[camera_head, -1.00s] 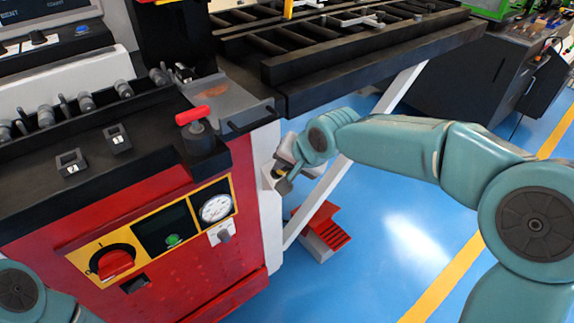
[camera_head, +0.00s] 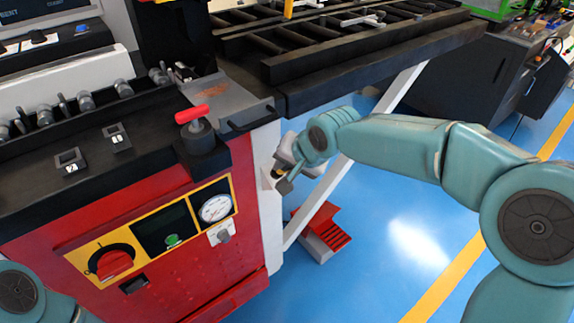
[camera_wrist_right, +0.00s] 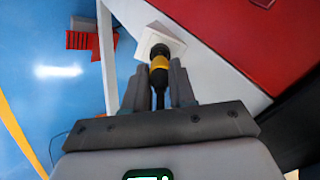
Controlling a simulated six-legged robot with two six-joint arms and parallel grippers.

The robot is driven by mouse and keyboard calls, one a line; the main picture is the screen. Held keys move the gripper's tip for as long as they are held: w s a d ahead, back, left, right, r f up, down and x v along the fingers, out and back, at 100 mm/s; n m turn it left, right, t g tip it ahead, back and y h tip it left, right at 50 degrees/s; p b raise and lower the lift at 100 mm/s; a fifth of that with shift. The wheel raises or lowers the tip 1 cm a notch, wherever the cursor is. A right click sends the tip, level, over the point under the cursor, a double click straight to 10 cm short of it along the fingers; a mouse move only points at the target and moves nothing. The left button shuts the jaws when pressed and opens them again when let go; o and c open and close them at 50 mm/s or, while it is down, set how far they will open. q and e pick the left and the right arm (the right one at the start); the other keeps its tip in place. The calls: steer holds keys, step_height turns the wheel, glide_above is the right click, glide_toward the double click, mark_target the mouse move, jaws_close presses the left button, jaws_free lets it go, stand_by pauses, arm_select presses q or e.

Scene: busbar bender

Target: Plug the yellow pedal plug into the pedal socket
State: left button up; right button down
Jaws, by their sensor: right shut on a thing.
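The yellow pedal plug (camera_wrist_right: 159,65), a black body with a yellow band, is between the fingers of my right gripper (camera_wrist_right: 160,88), which is shut on it. In the head view my right gripper (camera_head: 281,177) is beside the white side panel of the red machine. The plug's tip points at a white box-like housing (camera_wrist_right: 156,40) on that panel, which also shows in the head view (camera_head: 267,178). The plug's tip overlaps the housing's face; I cannot tell how deep it sits. The socket opening is hidden behind the plug. My left gripper is out of view.
The red machine (camera_head: 190,270) with its gauge and knobs fills the left. A red foot pedal (camera_head: 322,232) stands on the blue floor below my right gripper. A white diagonal strut (camera_head: 325,190) runs close behind the gripper. A dark roller table (camera_head: 370,62) overhangs above.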

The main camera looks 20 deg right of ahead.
steer(key=shift+b+x, duration=0.7)
steer(key=shift+x, duration=0.55)
stand_by(0.4)
steer(key=c, duration=0.9)
jaws_free()
steer(key=shift+f, duration=0.1)
steer(key=shift+o, duration=0.2)
steer(key=p+v, duration=0.3)
steer(key=v, duration=1.3)
steer(key=shift+s+d, duration=0.1)
